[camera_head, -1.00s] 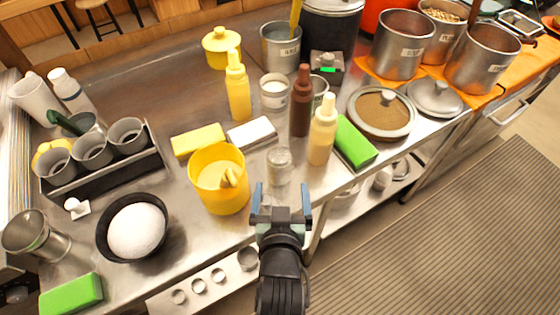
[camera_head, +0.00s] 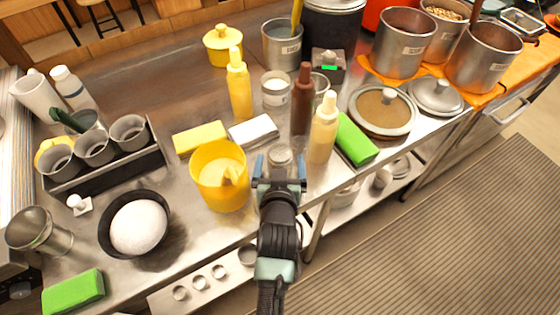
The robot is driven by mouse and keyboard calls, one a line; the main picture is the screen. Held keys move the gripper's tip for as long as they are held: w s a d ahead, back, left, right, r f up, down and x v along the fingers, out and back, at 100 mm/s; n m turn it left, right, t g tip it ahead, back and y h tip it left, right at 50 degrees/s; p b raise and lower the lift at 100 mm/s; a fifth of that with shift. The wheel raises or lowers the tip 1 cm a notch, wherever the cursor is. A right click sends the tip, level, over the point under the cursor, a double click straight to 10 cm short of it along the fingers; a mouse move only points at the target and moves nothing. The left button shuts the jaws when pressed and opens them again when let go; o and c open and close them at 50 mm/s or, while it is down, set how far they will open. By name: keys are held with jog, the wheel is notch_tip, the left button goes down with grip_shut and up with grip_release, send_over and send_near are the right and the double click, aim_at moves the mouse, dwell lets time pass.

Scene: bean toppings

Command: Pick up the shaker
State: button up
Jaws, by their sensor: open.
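The shaker (camera_head: 279,156) is a small clear jar with a greyish lid. It stands on the steel counter, between the yellow tub and the cream bottle. My gripper (camera_head: 279,168) is open. Its two blue fingers are at the left and right of the shaker in the picture. The gripper hides the lower part of the shaker, and I cannot tell whether the fingers touch it.
A yellow tub (camera_head: 219,187) stands close on the left. A cream bottle (camera_head: 323,130) and a brown bottle (camera_head: 301,100) stand close on the right. A white block (camera_head: 253,132) and a yellow sponge (camera_head: 200,138) lie behind. A green sponge (camera_head: 356,139) is further right.

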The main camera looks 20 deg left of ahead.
jog(key=shift+c, duration=0.3)
jog(key=c, duration=0.9)
jog(key=shift+o, duration=0.2)
notch_tip(320, 180, up, 10)
jog(key=shift+r+p, duration=0.1)
jog(key=shift+p, duration=0.2)
jog(key=o, duration=0.4)
jog(key=shift+c, duration=1.5)
